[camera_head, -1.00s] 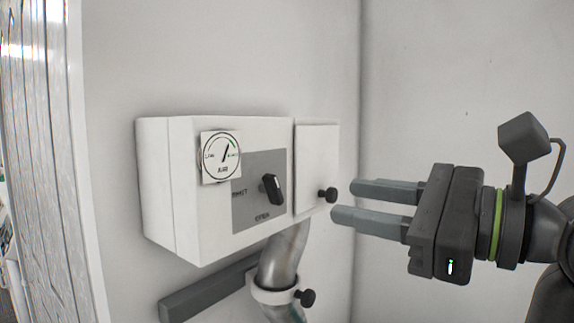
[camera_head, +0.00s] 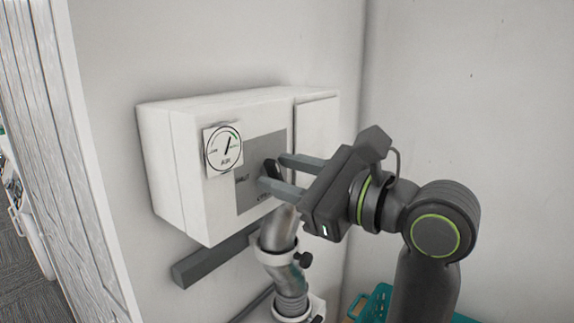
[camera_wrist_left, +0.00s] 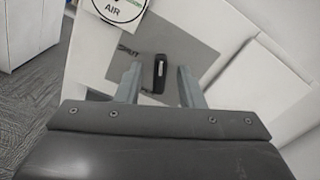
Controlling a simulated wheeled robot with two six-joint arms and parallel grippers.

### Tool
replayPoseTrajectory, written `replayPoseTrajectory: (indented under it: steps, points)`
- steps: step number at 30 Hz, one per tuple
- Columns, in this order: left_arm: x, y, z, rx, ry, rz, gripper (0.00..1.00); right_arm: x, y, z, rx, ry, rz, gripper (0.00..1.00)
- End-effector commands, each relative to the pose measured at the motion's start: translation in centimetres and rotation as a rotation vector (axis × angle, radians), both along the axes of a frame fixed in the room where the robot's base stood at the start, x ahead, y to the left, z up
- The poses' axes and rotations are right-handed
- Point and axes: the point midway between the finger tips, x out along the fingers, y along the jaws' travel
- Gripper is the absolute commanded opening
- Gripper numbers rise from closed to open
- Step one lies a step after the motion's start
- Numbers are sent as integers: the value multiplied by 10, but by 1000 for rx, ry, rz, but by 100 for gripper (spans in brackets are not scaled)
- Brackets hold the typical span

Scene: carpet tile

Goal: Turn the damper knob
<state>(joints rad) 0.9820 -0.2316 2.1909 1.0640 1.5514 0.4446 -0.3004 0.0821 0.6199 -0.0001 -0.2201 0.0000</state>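The damper knob (camera_head: 271,167) is a black oblong handle on a grey panel (camera_head: 247,196) at the front of a white wall box (camera_head: 177,165). My left gripper (camera_head: 273,171) is open, its fingertips on either side of the knob. In the left wrist view the knob (camera_wrist_left: 159,73) stands nearly upright between the two fingers (camera_wrist_left: 160,82), with a gap on each side. The fingers partly hide the knob and panel in the head view. A round AIR dial (camera_head: 223,149) sits left of the panel, its needle pointing up and slightly right. My right gripper is out of view.
A silver duct pipe (camera_head: 280,240) with a black clamp knob (camera_head: 304,260) runs below the box, beside a dark grey bar (camera_head: 212,259). A teal basket (camera_head: 375,303) stands low at the right. A plank-like white panel (camera_head: 75,150) borders the left.

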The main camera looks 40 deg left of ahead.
Motion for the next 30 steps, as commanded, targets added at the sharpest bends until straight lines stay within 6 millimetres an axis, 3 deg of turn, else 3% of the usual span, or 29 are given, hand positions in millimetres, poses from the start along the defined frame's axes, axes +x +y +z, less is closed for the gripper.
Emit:
replayPoseTrajectory:
  steps: [7,15,21,30]
  points:
    - [0,1,0,0,1,0,35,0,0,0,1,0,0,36]
    - [0,0,0,0,1,0,0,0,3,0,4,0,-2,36]
    - [0,0,0,-2,22,0,0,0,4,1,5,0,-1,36]
    - [1,0,1,-23,222,-1,0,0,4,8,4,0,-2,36]
